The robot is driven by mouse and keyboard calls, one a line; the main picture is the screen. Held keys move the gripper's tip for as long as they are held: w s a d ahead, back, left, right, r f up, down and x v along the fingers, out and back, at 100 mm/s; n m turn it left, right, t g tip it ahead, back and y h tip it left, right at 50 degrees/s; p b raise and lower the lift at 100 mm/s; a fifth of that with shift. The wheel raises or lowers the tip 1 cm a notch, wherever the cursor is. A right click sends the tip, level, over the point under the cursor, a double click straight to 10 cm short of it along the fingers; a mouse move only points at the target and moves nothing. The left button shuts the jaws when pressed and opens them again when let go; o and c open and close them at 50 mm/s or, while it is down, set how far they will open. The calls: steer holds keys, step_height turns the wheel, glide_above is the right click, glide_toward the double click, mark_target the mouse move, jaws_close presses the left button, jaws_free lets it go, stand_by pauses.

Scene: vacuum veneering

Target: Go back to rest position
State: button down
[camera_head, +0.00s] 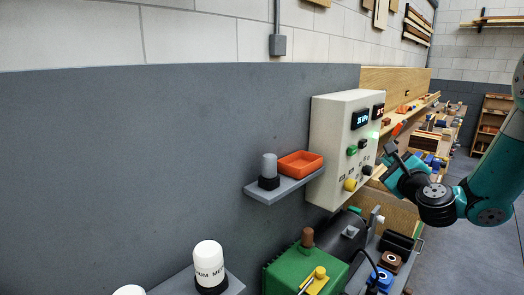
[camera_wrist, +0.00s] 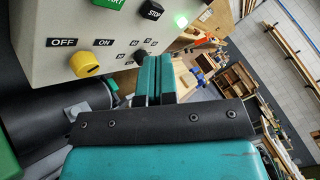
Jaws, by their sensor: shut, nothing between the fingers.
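My gripper (camera_head: 391,158) is in front of the right side of a cream control box (camera_head: 327,131) on the wall. In the wrist view its two teal fingers (camera_wrist: 155,78) are together, with nothing between them. The fingertips show close to the small black knob on the box, but I cannot tell whether they touch it. The box has lit displays (camera_head: 361,118), a green button (camera_head: 352,150), a black STOP button (camera_wrist: 151,10) and a yellow OFF/ON knob (camera_wrist: 85,64). A green light (camera_wrist: 181,20) is lit.
A small grey shelf (camera_head: 290,187) left of the box holds an orange tray (camera_head: 300,163) and a capped jar (camera_head: 269,166). Below stands a green machine (camera_head: 303,264) with a dark cylinder. A long cluttered bench runs to the back right. Grey floor (camera_head: 460,245) is clear at the right.

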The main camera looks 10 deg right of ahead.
steer(key=s+a+r+n+g+y, duration=0.1)
steer(key=s+a+n+g+y, duration=0.25)
steer(key=a+n, duration=0.45)
steer(key=s+a+n+g+y, duration=0.3)
steer(key=a+n+y, duration=0.15)
steer(key=a, duration=0.45)
steer(key=s+a+r+n+g+y, duration=0.1)
steer(key=s+a+n+g+y, duration=0.2)
steer(key=a+n, duration=0.5)
steer(key=s+a+f+n+g+h, duration=0.1)
steer(key=s+n+g+h, duration=0.1)
steer(key=s+n+g, duration=0.2)
steer(key=s+a+f+n+g+h, duration=0.1)
steer(key=s+n+g, duration=0.4)
steer(key=s, duration=1.5)
steer(key=n+h, duration=0.1)
steer(key=n, duration=0.4)
steer(key=shift+a+f+h, duration=0.15)
steer(key=shift+f+h, duration=0.2)
steer(key=shift+h, duration=0.05)
